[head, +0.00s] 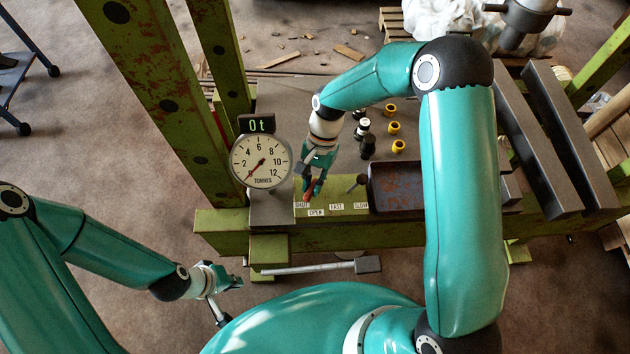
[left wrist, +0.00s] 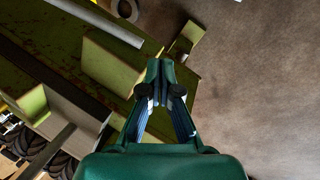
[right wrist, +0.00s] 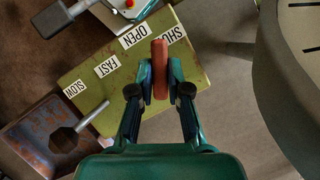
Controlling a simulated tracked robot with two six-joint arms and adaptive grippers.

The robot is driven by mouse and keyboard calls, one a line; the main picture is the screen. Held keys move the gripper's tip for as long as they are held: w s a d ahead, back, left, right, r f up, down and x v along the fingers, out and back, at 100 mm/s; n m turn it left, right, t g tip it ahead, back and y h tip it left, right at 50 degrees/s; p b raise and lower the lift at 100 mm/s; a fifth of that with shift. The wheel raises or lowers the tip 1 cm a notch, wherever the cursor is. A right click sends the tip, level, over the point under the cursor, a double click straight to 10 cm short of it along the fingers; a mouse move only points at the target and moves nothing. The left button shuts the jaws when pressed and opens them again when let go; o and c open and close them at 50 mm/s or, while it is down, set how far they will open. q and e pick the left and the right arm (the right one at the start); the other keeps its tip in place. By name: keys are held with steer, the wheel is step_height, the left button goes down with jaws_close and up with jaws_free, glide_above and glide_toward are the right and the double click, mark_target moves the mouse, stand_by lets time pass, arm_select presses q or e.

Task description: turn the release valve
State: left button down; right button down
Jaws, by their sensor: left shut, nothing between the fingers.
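The release valve's red lever (right wrist: 160,68) stands over the green labelled plate (right wrist: 110,85), beside the SHUT and OPEN labels. In the right wrist view it sits between my right gripper's fingertips (right wrist: 161,82), which look closed on its sides. In the head view my right gripper (head: 312,182) points down at the red lever (head: 318,187), partly covering it. The FAST and SLOW labels show further along the plate. My left gripper (head: 236,281) is shut and empty, low and left of the press; its closed tips show in the left wrist view (left wrist: 161,75).
A metal bar (head: 310,268) lies in front of the green frame (head: 220,222).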

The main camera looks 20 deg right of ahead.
steer(key=shift+f+n+h+b, duration=0.2)
steer(key=shift+n+h+b, duration=0.1)
steer(key=shift+n+b, duration=0.55)
steer(key=n+g+b, duration=0.1)
steer(key=n, duration=0.1)
steer(key=shift+n+h, duration=0.35)
steer(key=shift+h, duration=0.05)
steer(key=shift+r+n, duration=0.2)
steer(key=shift+n, duration=0.2)
steer(key=c, duration=1.1)
jaws_free()
